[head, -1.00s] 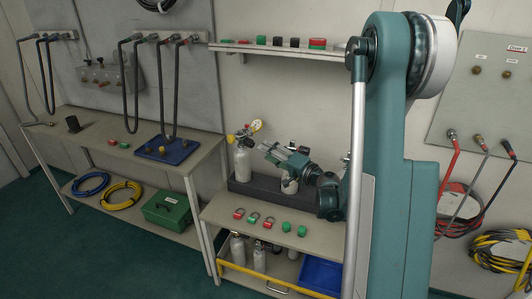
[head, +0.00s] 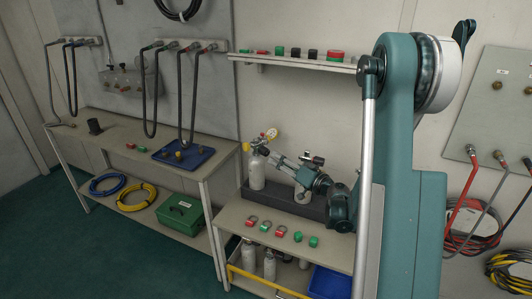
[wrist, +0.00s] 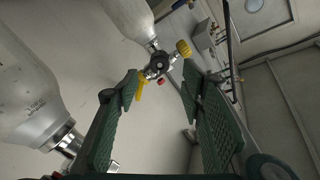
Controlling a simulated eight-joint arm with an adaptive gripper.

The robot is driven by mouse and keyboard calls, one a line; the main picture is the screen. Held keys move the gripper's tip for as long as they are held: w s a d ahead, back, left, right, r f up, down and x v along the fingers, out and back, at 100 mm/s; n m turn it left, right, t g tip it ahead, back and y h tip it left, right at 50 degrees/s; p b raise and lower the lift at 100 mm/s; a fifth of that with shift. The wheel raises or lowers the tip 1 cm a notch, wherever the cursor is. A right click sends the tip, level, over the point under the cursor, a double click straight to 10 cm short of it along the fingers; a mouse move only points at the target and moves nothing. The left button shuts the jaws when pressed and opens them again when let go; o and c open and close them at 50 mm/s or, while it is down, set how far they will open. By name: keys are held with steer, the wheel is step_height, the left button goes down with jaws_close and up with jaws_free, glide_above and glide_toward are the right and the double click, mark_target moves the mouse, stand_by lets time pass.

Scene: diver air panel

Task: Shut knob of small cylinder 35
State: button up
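My gripper (head: 271,155) is close to this valve from the right. No number 35 is readable.
Red and green tags (head: 265,227) lie along the bench front. A shelf (head: 300,62) hangs above.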

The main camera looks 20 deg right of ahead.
mark_target(267, 154)
steer(key=shift+w+a+f+n+p, duration=0.1)
steer(key=shift+w+n+p, duration=0.15)
steer(key=shift+n, duration=1)
steer(key=shift+w+a+f+n+p, duration=0.15)
steer(key=shift+w+n, duration=0.15)
steer(key=shift+n, duration=0.9)
steer(key=shift+w+a+r+n+p, duration=0.1)
steer(key=shift+w+n+p, duration=0.15)
steer(key=shift+n, duration=1)
steer(key=shift+w, duration=0.1)
steer(key=shift+b+x, duration=0.75)
steer(key=shift+x, duration=3.1)
steer(key=c, duration=0.9)
